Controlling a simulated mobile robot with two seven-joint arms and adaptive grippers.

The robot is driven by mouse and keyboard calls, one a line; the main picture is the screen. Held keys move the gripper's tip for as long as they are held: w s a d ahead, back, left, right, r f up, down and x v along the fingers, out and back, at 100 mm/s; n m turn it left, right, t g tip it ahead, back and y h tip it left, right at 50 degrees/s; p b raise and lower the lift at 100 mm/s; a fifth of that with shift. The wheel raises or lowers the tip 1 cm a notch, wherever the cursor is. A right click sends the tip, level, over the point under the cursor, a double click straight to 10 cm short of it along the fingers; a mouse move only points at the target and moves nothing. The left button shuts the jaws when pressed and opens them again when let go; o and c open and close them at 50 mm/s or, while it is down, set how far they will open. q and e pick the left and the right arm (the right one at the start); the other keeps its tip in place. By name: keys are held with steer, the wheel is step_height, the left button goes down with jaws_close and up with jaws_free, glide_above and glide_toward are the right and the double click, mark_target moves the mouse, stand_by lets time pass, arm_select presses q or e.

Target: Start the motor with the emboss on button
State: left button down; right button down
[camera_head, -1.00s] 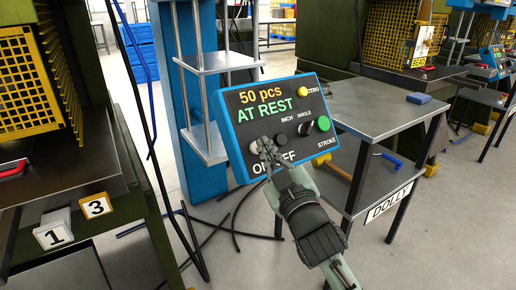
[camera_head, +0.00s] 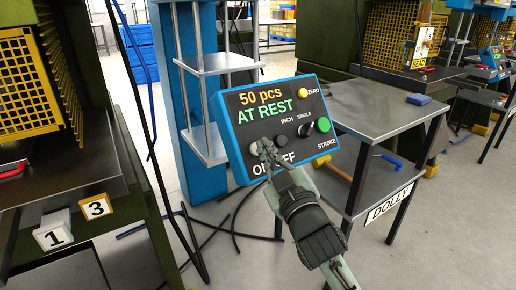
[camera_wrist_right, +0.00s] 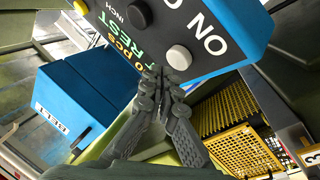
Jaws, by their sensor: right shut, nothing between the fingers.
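The blue control box (camera_head: 240,115) has a dark face whose display reads "50 pcs" and "AT REST". A pale round button (camera_head: 254,147) sits at its lower left, above the ON/OFF lettering, partly hidden by my fingers; it also shows in the right wrist view (camera_wrist_right: 179,57), near the "ON" lettering. My right gripper (camera_head: 266,146) is shut and empty, its fingertips in front of the panel beside this button. In the right wrist view the fingertips (camera_wrist_right: 160,72) are close to the button; I cannot tell whether they touch it. My left gripper is not in view.
The dolly table (camera_head: 375,105) stands to the right. Cables lie on the floor below.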

steer(key=shift+w, duration=0.1)
steer(key=shift+w+a+f, duration=0.2)
steer(key=shift+f, duration=0.05)
steer(key=shift+w+a+f, duration=0.2)
steer(key=shift+w+f, duration=0.05)
steer(key=shift+w, duration=0.1)
stand_by(1.0)
steer(key=shift+s+d+r+p, duration=0.4)
steer(key=shift+s+r+p, duration=0.05)
steer(key=shift+s+p, duration=0.15)
stand_by(0.4)
steer(key=s+d+r+p, duration=0.1)
steer(key=p, duration=0.1)
steer(key=s+d+r+p, duration=0.1)
steer(key=s+r+p, duration=0.1)
steer(key=shift+s+d, duration=0.2)
steer(key=shift+d, duration=0.05)
